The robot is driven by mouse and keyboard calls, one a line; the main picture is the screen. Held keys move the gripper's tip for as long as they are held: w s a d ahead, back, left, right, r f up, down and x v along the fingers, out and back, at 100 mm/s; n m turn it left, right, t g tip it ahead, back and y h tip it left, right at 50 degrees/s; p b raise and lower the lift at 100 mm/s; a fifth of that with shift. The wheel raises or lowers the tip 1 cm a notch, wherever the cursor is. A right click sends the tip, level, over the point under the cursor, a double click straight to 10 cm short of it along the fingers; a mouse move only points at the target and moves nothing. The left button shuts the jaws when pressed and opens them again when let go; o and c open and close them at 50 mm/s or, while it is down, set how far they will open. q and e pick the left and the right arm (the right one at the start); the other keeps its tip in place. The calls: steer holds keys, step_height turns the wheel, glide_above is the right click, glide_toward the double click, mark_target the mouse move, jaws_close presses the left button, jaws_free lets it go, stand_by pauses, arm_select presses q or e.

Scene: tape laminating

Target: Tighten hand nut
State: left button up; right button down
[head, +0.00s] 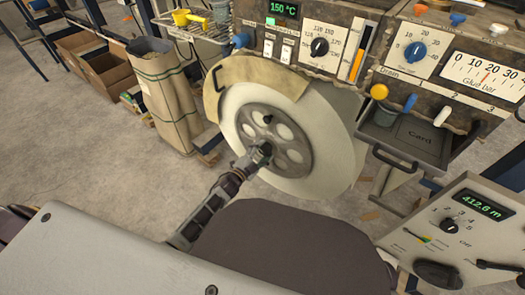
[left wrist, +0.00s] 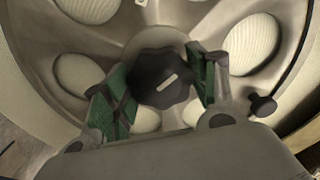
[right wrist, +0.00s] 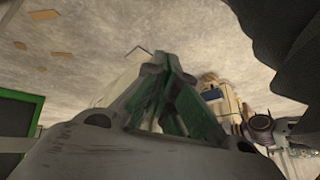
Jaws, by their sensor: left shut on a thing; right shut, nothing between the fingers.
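The hand nut (left wrist: 163,78) is a black lobed knob with a pale line on its face, at the hub of the tape reel. In the left wrist view it lies between the green-padded fingers of my left gripper (left wrist: 165,90), which is shut on it. In the head view my left gripper (head: 262,152) reaches the hub of the grey spoked flange (head: 285,128) and covers the nut. The large pale tape roll (head: 335,130) is behind the flange. My right gripper (right wrist: 160,85) is shut and empty in the right wrist view; it does not show in the head view.
The machine front above has dials, switches and an open drawer (head: 405,140) right of the roll. A meter box (head: 470,225) stands at the lower right. A small black knob (left wrist: 263,105) sits on the flange.

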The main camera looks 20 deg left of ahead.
arm_select(q)
steer(key=m, duration=0.3)
steer(key=shift+m, duration=0.4)
steer(key=m, duration=0.3)
steer(key=shift+m+b, duration=0.3)
steer(key=shift+b, duration=0.1)
steer(key=shift+m, duration=0.5)
steer(key=shift+m+b, duration=0.4)
steer(key=shift+m, duration=0.4)
steer(key=shift+m+b, duration=0.4)
steer(key=shift+m, duration=0.7)
arm_select(e)
steer(key=shift+t, duration=0.4)
steer(key=f, duration=0.4)
steer(key=shift+s+a+f, duration=0.1)
steer(key=shift+a+f, duration=0.25)
arm_select(q)
steer(key=shift+m, duration=0.3)
arm_select(e)
steer(key=shift+r, duration=0.1)
